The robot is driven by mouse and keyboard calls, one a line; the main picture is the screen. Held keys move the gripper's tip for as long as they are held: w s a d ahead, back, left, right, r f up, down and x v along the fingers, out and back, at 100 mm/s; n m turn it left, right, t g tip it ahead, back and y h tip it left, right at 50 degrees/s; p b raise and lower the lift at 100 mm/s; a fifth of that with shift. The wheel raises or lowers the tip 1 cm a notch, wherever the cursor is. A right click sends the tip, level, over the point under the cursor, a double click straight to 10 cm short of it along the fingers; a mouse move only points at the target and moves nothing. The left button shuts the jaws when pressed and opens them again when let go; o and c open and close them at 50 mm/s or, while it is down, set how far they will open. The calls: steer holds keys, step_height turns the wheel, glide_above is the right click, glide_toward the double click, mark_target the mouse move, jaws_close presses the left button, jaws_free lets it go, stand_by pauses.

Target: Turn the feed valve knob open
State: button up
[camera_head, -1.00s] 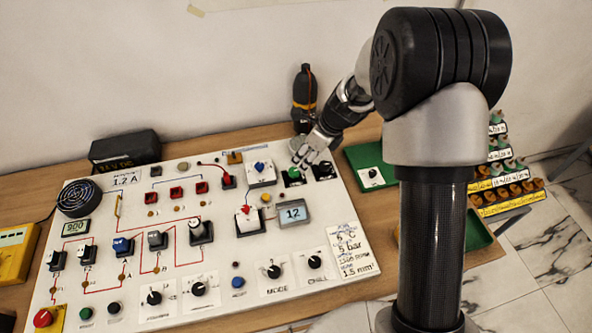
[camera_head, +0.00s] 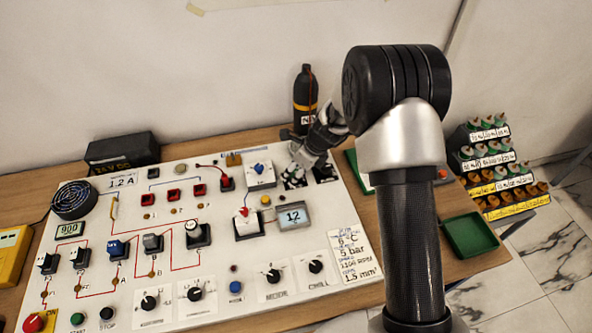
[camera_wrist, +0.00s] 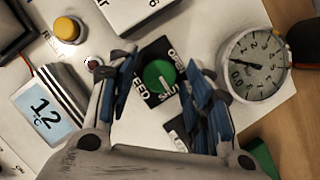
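The feed valve knob (camera_wrist: 158,75) is round and green in the wrist view, on a black plate lettered FEED, OPEN and SHUT. A pale mark on the knob appears to face the SHUT lettering. My gripper (camera_wrist: 162,80) is open, with one blue-padded finger on each side of the knob and a visible gap to each. In the head view my gripper (camera_head: 296,172) is low over the upper right part of the white panel (camera_head: 330,208) and hides the knob. I cannot tell the exact height of the fingertips against the knob.
A round pressure gauge (camera_wrist: 256,66) is right of the knob in the wrist view, its needle near the low end. A display reading 12 (camera_wrist: 45,108) and a yellow button (camera_wrist: 68,29) are on the left. A black bottle (camera_head: 305,98) stands behind the panel.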

steer(key=c, duration=0.9)
steer(key=shift+o, duration=0.2)
steer(key=shift+n, duration=0.4)
steer(key=n+g+p, duration=0.1)
steer(key=n, duration=0.2)
steer(key=shift+w+n+g+y+p, duration=0.15)
steer(key=shift+n+g+y+p, duration=0.15)
steer(key=shift+g+y+p, duration=0.1)
steer(key=n, duration=0.2)
steer(key=n+g, duration=0.1)
steer(key=n, duration=0.1)
steer(key=shift+w+n+g+p, duration=0.15)
steer(key=shift+n+g+p, duration=0.15)
steer(key=shift+p, duration=0.05)
steer(key=n, duration=0.2)
steer(key=n+g+h, duration=0.1)
steer(key=n, duration=0.1)
steer(key=shift+w+n+g, duration=0.1)
steer(key=shift+n+g, duration=0.2)
steer(key=shift+a+n+g+h+b, duration=0.1)
steer(key=shift+n+g+h+b, duration=0.2)
steer(key=shift+n, duration=0.8)
steer(key=shift+n+g+h+b, duration=0.2)
steer(key=shift+n+g+b, duration=0.15)
steer(key=shift+n, duration=0.75)
